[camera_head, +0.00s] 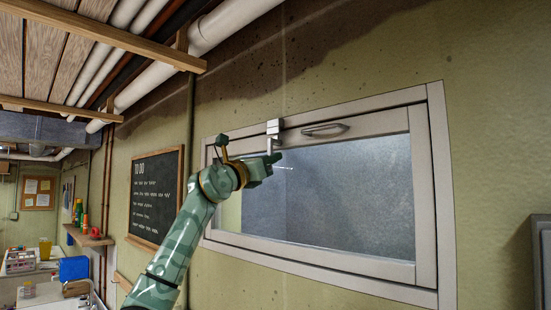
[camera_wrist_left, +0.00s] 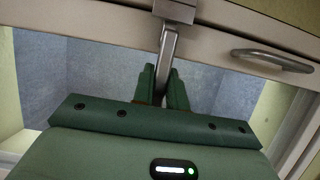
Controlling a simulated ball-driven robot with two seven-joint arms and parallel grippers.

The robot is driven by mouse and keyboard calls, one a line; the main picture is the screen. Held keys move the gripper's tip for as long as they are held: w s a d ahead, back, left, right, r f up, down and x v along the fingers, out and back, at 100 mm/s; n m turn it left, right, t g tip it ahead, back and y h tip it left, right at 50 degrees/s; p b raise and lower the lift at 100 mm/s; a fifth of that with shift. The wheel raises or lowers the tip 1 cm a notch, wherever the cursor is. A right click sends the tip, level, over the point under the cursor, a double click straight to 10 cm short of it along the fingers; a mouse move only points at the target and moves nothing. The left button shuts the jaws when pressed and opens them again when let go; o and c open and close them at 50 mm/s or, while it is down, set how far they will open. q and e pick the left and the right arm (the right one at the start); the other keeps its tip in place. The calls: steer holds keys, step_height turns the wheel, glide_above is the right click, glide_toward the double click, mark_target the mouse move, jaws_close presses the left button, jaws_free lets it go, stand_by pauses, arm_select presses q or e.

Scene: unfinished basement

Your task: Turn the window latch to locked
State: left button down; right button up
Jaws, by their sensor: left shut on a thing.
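The window (camera_head: 345,190) has a pale frame and frosted glass and is set in the green wall. Its latch (camera_head: 273,130) is a light block at the top of the frame with a metal lever hanging down from it. In the left wrist view the latch lever (camera_wrist_left: 168,48) runs down, slightly tilted, from its block. My left gripper (camera_head: 275,160) is at the lever's lower end, and its two green fingers (camera_wrist_left: 166,85) are shut on the lever from both sides. The lever's lower tip is hidden between the fingers. My right gripper is not in view.
A grey pull handle (camera_head: 325,129) is on the window's top rail, right of the latch. A chalkboard (camera_head: 156,196) hangs on the wall to the left. Pipes (camera_head: 225,25) and wooden joists run overhead. A grey box (camera_head: 541,255) is at the right edge.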

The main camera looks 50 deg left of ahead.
arm_select(q)
steer(key=shift+n, duration=0.3)
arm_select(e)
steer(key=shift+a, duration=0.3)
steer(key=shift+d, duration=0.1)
arm_select(q)
steer(key=c, duration=1.4)
jaws_free()
steer(key=shift+d, duration=0.1)
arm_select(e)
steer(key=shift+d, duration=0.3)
